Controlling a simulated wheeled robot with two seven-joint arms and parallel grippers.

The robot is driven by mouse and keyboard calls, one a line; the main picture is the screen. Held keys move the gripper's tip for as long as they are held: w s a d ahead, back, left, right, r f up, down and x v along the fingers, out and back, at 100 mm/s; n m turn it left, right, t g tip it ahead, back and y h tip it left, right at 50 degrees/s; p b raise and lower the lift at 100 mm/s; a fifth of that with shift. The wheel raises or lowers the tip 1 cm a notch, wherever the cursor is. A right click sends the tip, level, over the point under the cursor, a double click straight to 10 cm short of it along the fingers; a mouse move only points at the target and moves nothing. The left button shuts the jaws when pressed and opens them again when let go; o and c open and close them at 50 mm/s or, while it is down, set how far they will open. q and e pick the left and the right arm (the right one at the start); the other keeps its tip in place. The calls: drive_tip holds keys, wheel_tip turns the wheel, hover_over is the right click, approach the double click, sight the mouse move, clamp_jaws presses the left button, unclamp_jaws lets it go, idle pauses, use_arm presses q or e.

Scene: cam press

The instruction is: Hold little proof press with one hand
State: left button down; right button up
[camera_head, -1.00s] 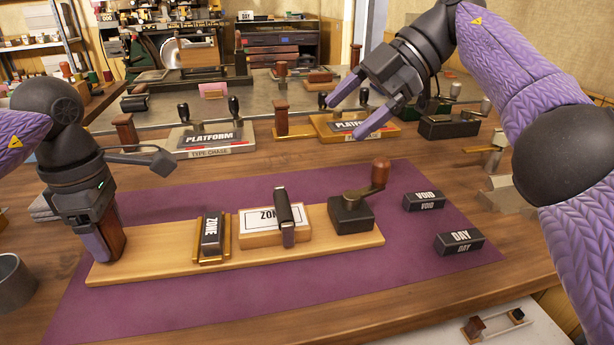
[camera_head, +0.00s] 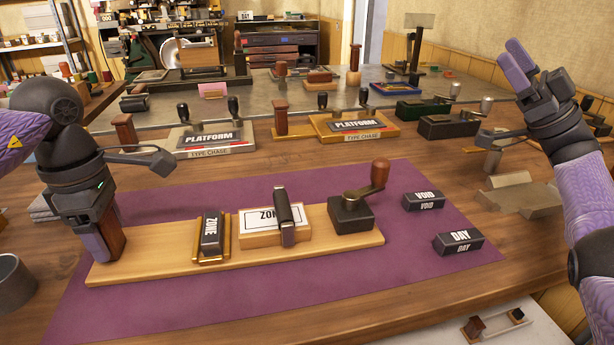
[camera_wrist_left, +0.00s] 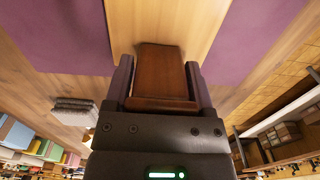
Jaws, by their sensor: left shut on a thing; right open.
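The little proof press (camera_head: 160,262) is a long light-wood base lying on a purple mat (camera_head: 200,310). It carries a ZONE type block (camera_head: 211,232) in a brass holder, a ZONE card on a wooden bed (camera_head: 258,222) with a dark roller across it, and a dark crank block (camera_head: 352,214) with a wooden knob. My left gripper (camera_head: 108,250) is shut on the brown wooden handle (camera_head: 117,240) at the press's left end; the left wrist view shows this handle (camera_wrist_left: 160,75) between both fingers. My right gripper (camera_head: 528,65) is open, empty and raised at the upper right, away from the press.
VOID (camera_head: 424,201) and DAY (camera_head: 460,243) blocks lie on the mat, right of the press. Two PLATFORM type chases (camera_head: 210,141) (camera_head: 356,126) stand behind. A grey cylinder (camera_head: 14,285) is at the left edge. The mat in front of the press is clear.

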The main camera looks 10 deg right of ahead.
idle(0.3)
use_arm(q)
unclamp_jaws()
